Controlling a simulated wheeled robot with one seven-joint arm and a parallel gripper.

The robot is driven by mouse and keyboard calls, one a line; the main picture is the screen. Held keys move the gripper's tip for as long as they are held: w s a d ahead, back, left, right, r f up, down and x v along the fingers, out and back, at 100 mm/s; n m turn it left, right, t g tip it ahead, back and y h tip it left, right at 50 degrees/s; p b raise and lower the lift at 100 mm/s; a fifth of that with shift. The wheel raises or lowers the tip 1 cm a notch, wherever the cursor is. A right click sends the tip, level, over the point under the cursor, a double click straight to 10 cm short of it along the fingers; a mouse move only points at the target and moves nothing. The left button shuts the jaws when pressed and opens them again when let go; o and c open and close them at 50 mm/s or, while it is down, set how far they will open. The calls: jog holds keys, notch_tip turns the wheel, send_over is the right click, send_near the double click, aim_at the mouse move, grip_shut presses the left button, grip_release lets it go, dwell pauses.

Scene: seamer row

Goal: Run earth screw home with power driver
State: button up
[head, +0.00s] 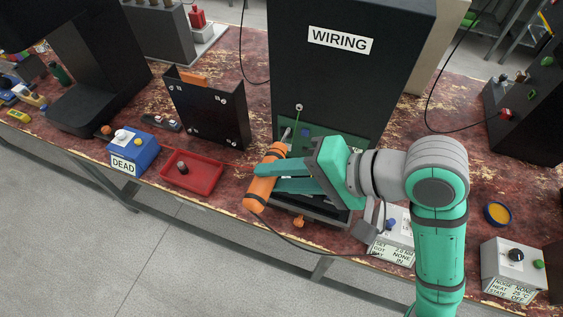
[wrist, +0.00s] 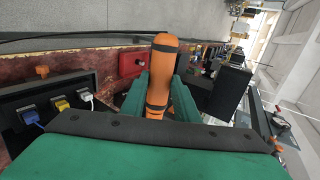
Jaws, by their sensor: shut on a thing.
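The power driver (head: 258,192) is an orange cylinder with black bands and a grey nose. My gripper (head: 268,177) is shut around its body and holds it tilted, nose up and away, before the black WIRING unit (head: 350,75). The driver (wrist: 164,60) also shows between my teal fingers in the wrist view. A small pale round fitting (head: 299,107), perhaps the earth screw, sits on the unit's face with a green wire running down from it. The driver's nose is near the green panel (head: 325,143), below that fitting. I cannot tell whether the tip touches anything.
A red tray (head: 207,171), a blue DEAD box (head: 130,150) and a black panel (head: 210,105) stand left on the worn bench. A white box with a SET readout (head: 397,232) stands front right, partly behind my arm. A dark cable hangs below the driver.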

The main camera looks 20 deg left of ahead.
aim_at(285, 150)
jog(key=shift+w+d, duration=0.15)
jog(key=shift+w, duration=3.2)
dwell(1.1)
jog(key=shift+s, duration=3.1)
